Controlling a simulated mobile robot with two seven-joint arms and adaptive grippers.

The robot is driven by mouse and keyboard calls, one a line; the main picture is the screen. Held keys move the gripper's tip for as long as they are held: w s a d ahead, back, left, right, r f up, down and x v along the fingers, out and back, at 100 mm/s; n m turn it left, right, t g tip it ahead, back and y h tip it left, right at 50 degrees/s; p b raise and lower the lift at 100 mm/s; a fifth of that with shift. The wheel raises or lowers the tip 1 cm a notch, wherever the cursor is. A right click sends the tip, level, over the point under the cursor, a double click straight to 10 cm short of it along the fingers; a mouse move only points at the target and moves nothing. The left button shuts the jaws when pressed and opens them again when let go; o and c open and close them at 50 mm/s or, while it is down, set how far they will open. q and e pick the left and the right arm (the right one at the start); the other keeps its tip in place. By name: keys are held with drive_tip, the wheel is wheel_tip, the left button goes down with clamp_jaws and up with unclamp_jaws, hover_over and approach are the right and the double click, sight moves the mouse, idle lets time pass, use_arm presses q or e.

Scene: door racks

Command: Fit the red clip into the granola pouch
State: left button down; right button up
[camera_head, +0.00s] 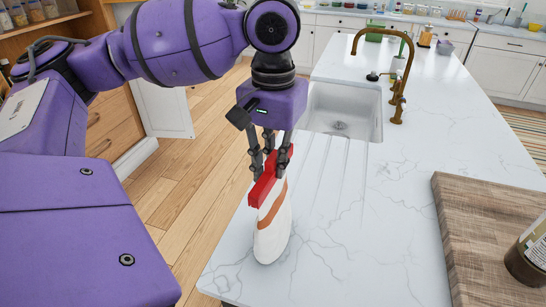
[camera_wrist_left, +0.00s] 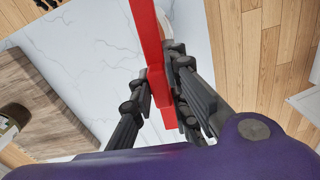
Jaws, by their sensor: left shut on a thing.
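The granola pouch (camera_head: 271,236) is white with an orange-brown band and stands upright on the counter near its left edge. The red clip (camera_head: 263,189) lies along the top of the pouch. My left gripper (camera_head: 269,172) is above the pouch, shut on the red clip. In the left wrist view the clip (camera_wrist_left: 151,45) runs between the two fingers of the left gripper (camera_wrist_left: 160,95). A small pale part of the pouch (camera_wrist_left: 166,25) shows behind it. I cannot tell whether the clip fully grips the pouch. My right gripper is not in view.
The marble counter (camera_head: 350,250) is clear around the pouch. A sink (camera_head: 340,112) with a brass faucet (camera_head: 400,75) lies beyond it. A wooden board (camera_head: 480,235) with a dark jar (camera_head: 528,258) is at the right. Wooden floor lies left of the counter.

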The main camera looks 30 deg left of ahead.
sight(273, 157)
use_arm(q)
drive_tip(key=shift+f, duration=1.1)
drive_tip(key=c, duration=1.6)
unclamp_jaws()
wheel_tip(273, 157, up, 12)
drive_tip(key=shift+r, duration=0.1)
